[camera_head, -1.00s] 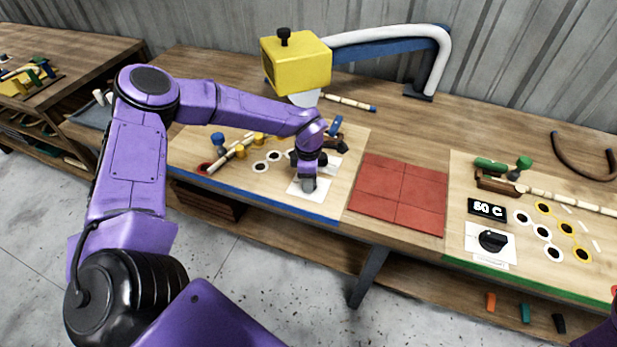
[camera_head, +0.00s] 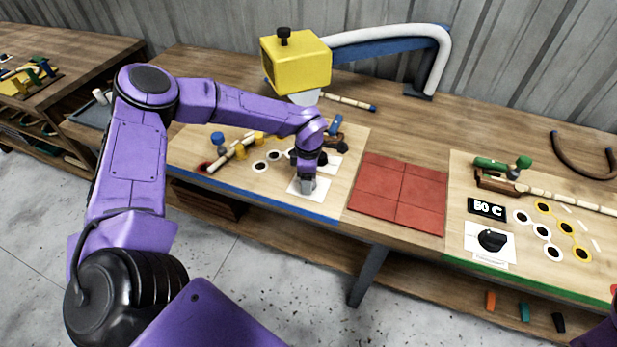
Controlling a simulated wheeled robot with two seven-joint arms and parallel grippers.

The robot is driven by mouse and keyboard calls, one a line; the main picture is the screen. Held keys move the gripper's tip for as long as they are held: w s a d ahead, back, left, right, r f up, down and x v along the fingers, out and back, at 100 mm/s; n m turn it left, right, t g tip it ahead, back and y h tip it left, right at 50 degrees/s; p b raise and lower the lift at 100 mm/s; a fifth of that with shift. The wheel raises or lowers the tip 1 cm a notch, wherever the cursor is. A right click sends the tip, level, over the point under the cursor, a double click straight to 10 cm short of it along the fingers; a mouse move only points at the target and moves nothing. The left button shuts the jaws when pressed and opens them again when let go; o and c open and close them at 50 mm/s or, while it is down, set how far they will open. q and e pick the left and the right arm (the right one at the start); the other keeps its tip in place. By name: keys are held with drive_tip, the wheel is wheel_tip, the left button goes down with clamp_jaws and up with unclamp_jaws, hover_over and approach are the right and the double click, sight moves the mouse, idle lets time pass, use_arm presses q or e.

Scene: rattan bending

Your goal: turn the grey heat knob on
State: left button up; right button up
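The grey heat knob (camera_head: 308,190) sits on a white plate (camera_head: 322,188) near the front edge of the left board. My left gripper (camera_head: 307,180) points down right over it, at the knob or touching it. The fingers are small and dark here, so whether they are closed around the knob is hidden. A second, black knob (camera_head: 491,240) is on a white plate on the right board, below a display (camera_head: 486,207) reading 50 C. Only a bit of my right arm shows at the lower right corner; its gripper is out of view.
A yellow box (camera_head: 297,62) with a white nozzle stands behind my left arm. A red tiled mat (camera_head: 400,190) lies between the boards. A rattan rod (camera_head: 235,152) with pegs lies left of the gripper. A curved white and blue former (camera_head: 440,60) stands at the back.

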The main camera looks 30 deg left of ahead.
use_arm(q)
wheel_tip(320, 180, up, 10)
drive_tip(key=b, duration=0.2)
drive_tip(key=shift+r, duration=0.25)
